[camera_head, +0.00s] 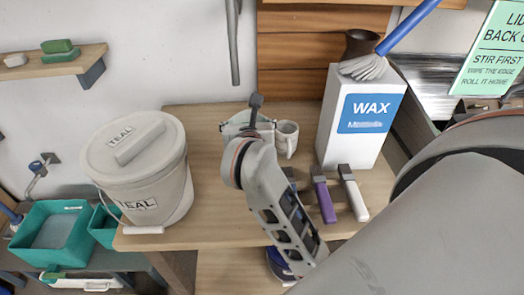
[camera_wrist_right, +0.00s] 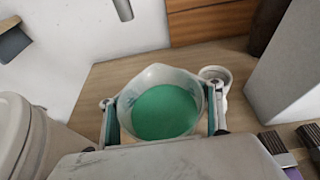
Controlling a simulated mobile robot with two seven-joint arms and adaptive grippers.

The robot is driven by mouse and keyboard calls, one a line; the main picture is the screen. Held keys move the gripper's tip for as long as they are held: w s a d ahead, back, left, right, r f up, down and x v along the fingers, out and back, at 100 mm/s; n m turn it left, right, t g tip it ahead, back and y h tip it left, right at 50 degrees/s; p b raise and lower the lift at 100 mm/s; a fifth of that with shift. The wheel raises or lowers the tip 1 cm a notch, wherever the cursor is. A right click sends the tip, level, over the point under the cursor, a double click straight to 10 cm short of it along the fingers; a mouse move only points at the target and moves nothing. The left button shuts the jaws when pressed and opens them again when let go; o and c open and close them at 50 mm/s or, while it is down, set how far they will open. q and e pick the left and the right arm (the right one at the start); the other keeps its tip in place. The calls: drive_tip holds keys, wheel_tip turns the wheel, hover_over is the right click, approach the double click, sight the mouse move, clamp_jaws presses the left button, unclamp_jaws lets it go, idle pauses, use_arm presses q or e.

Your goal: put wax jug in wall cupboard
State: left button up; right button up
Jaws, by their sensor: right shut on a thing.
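A pale translucent jug (camera_wrist_right: 128,100) with green contents (camera_wrist_right: 165,112) stands on the wooden table in the right wrist view. In the head view the jug (camera_head: 236,122) is mostly hidden behind my right gripper (camera_head: 250,118). In the wrist view my right gripper (camera_wrist_right: 162,118) has one finger on each side of the jug and is shut on it. The jug looks upright. My left gripper is not in view. I cannot identify a wall cupboard for certain; brown wooden boards (camera_head: 300,47) are on the wall behind the table.
A lidded TEAL bucket (camera_head: 150,180) stands left of the jug. A white mug (camera_head: 287,136) is close on its right. A tall white WAX box (camera_head: 358,115) and brushes with purple (camera_head: 323,196) and white (camera_head: 354,194) handles are further right. A wall shelf (camera_head: 50,67) is at upper left.

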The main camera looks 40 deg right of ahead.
drive_tip(key=shift+w+d+f+b, duration=0.2)
drive_tip(key=shift+w+d+f, duration=0.25)
drive_tip(key=shift+f, duration=0.9)
drive_tip(key=shift+w+d+f+b, duration=0.25)
drive_tip(key=shift+d+f, duration=0.3)
drive_tip(key=shift+f, duration=0.8)
drive_tip(key=shift+w+d+f+b, duration=0.15)
drive_tip(key=shift+w+d+f, duration=0.3)
drive_tip(key=shift+f, duration=0.9)
drive_tip(key=shift+s+f, duration=0.1)
drive_tip(key=shift+f, duration=0.05)
drive_tip(key=o, duration=1.8)
